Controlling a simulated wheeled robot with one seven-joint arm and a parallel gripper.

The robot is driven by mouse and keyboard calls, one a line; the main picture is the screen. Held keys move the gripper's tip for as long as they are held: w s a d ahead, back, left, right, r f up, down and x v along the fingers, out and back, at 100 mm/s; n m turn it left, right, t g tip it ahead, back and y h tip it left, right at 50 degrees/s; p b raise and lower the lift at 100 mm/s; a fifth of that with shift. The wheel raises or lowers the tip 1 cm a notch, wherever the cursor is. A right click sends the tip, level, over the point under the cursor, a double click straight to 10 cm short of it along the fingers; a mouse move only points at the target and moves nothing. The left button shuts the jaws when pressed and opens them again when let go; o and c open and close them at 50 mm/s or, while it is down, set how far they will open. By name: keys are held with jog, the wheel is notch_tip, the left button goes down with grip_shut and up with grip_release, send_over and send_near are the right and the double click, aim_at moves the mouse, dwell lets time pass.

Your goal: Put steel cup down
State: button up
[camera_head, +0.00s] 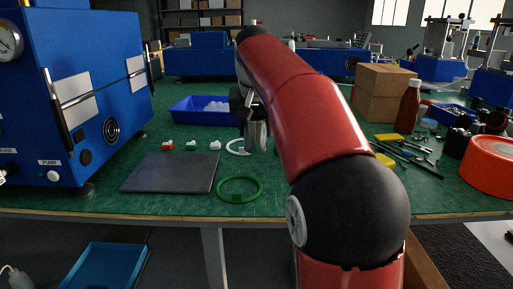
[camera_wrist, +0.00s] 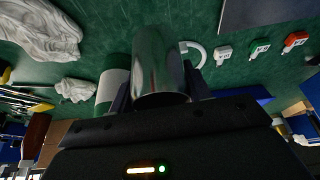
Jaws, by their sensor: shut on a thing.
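My gripper is shut on the steel cup (camera_wrist: 160,72), a shiny cylinder standing between its two dark fingers in the wrist view. My gripper (camera_wrist: 158,92) shows from behind, its fingers on either side of the cup. In the head view my arm hides most of my gripper (camera_head: 249,128), and only a pale sliver of the cup can be made out. The cup is over or at the green bench (camera_head: 140,140). I cannot tell whether its base touches the surface.
A white ring (camera_head: 236,147), several small connectors (camera_head: 191,146), a dark mat (camera_head: 170,172) and a green ring (camera_head: 240,189) lie nearby. A blue tray (camera_head: 180,111) stands behind. In the wrist view, a white-and-green cylinder (camera_wrist: 110,90) and crumpled white cloths (camera_wrist: 42,32) are beside the cup.

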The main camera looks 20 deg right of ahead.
aim_at(255, 141)
notch_tip(255, 141, down, 4)
jog(key=b, duration=0.3)
jog(key=shift+r, duration=0.1)
jog(key=o, duration=1)
jog(key=shift+o, duration=0.2)
